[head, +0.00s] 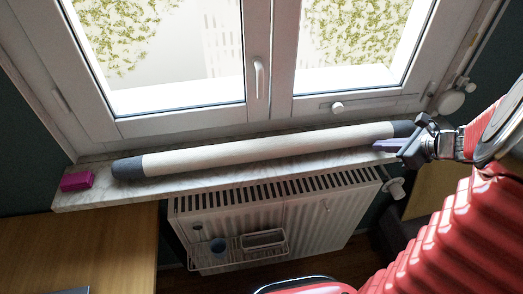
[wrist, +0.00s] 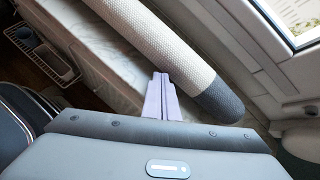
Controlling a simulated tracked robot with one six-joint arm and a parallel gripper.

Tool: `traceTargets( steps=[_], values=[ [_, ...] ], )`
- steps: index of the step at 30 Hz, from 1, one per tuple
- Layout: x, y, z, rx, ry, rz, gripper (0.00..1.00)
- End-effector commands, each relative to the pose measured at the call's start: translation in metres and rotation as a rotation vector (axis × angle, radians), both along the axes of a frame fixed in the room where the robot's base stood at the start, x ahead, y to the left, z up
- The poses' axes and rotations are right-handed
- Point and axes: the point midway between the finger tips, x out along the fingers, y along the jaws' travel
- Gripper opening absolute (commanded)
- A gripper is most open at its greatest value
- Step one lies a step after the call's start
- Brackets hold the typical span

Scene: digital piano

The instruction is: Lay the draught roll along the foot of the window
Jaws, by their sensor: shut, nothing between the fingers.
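The draught roll (head: 260,149), cream with dark grey ends, lies on the marble window sill (head: 80,198) along the foot of the window (head: 180,122). Its left end sits a little further from the frame than its right end appears to. In the wrist view the roll (wrist: 165,45) runs diagonally, with its grey end (wrist: 218,100) near my fingers. My gripper (head: 380,146) is at the roll's right end, on its room side. In the wrist view my gripper (wrist: 161,80) has its lilac fingers together and empty, beside the roll; whether they touch it is unclear.
A magenta block (head: 76,180) sits at the sill's left end. Below the sill is a white radiator (head: 320,215) with a wire rack (head: 235,250) holding a blue cup (head: 217,245). A wooden surface (head: 110,245) is at lower left.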

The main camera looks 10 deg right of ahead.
Motion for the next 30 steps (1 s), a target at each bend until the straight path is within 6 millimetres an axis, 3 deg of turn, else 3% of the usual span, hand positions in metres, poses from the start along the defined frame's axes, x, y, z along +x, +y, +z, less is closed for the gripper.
traceTargets(
  steps=[30],
  values=[
    [0.0104,0.0006,-0.0001,-0.001,0.0,0.001,0.0]
  ],
)
